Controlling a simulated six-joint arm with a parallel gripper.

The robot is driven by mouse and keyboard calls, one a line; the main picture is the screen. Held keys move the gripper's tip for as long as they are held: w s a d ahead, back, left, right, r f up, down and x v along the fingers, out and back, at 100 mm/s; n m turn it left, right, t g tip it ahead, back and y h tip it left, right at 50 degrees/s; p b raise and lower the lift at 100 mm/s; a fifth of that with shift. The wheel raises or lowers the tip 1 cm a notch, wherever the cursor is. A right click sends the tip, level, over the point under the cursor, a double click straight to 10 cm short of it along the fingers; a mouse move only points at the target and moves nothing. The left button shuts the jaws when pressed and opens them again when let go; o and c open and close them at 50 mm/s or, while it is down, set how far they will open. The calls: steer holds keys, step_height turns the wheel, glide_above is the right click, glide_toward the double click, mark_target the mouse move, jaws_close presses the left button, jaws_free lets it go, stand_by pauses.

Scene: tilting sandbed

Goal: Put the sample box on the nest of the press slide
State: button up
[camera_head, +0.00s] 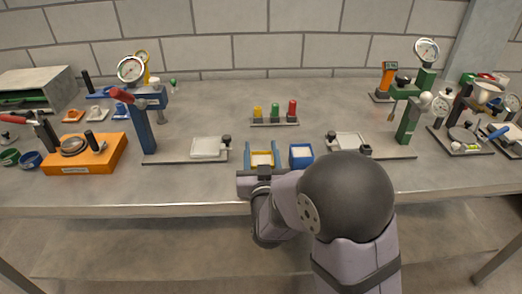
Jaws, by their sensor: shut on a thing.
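My gripper (262,157) is at the front middle of the bench, its two blue-looking fingers on either side of a small yellow box (262,160) with a pale top. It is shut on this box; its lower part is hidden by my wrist. I cannot tell whether the box touches the bench. A blue box (301,155) with a pale top stands just right of it. A pale slide plate (208,148) lies on the base of the blue press (144,125), left of my gripper. Another pale plate (347,142) lies on the base of the green press (409,120), to the right.
A stand with yellow, green and red pieces (275,117) is behind my gripper. An orange block (84,155) and a grey-green cabinet (38,88) are at left. Gauges and a bowl device (486,95) crowd the right end. The bench middle is mostly clear.

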steer(key=shift+f, duration=0.2)
steer(key=o, duration=1.3)
steer(key=shift+o, duration=0.2)
steer(key=shift+r, duration=0.1)
steer(key=s, duration=0.3)
steer(key=s+b, duration=0.1)
steer(key=s, duration=0.1)
steer(key=shift+s+a+f, duration=0.3)
steer(key=shift+d+f+b, duration=0.1)
steer(key=shift+b, duration=0.8)
steer(key=shift+s+b, duration=0.1)
steer(key=shift+b, duration=1.05)
steer(key=s+b, duration=0.1)
steer(key=b, duration=0.2)
steer(key=shift+s+b, duration=0.15)
steer(key=shift+b, duration=0.35)
